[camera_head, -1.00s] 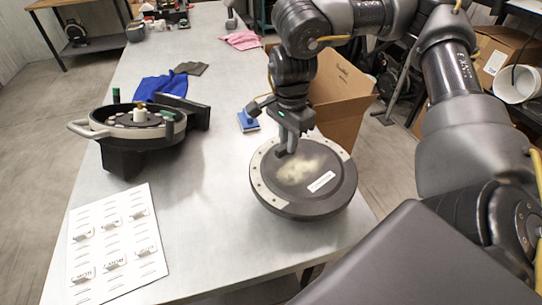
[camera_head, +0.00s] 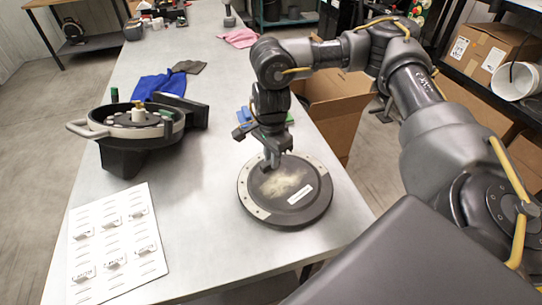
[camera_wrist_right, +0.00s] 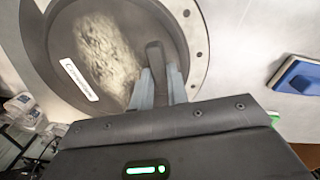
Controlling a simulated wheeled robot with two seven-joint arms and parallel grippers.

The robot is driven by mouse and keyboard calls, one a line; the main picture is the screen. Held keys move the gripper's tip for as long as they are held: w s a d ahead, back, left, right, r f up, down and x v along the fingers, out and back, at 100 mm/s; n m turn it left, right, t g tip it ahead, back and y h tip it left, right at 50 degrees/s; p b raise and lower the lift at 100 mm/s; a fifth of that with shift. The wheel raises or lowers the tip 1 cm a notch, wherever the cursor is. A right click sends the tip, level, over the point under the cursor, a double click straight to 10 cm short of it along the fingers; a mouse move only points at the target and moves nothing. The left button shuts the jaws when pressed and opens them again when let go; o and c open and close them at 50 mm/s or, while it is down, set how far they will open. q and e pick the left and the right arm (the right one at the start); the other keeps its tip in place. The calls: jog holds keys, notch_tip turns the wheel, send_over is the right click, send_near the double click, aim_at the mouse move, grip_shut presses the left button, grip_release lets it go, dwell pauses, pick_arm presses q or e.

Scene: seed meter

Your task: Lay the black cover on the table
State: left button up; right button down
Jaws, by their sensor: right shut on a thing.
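The black cover (camera_head: 287,190) is a round dark disc with a pale metal rim section, a dusty yellowish patch and a white label. It lies flat, or nearly flat, at the right front of the table (camera_head: 205,235); I cannot tell if it fully touches the top. My right gripper (camera_head: 271,163) is shut on the raised grip at its far side. In the right wrist view the gripper fingers (camera_wrist_right: 162,88) clasp that dark grip on the cover (camera_wrist_right: 72,25). My left gripper is out of view.
The seed meter housing (camera_head: 138,125) stands at the left. A white sheet with several small labelled pieces (camera_head: 116,240) lies at the front left. Blue cloth (camera_head: 158,84) lies behind the housing. A cardboard box (camera_head: 335,105) stands beyond the right edge. The table middle is clear.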

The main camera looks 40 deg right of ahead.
jog(key=shift+a, duration=0.1)
jog(key=c, duration=1.8)
grip_release()
jog(key=shift+f, duration=0.15)
jog(key=o, duration=0.4)
jog(key=shift+o, duration=0.2)
jog(key=shift+r, duration=0.3)
jog(key=shift+w+r, duration=0.1)
jog(key=shift+r, duration=0.2)
notch_tip(320, 180, up, 11)
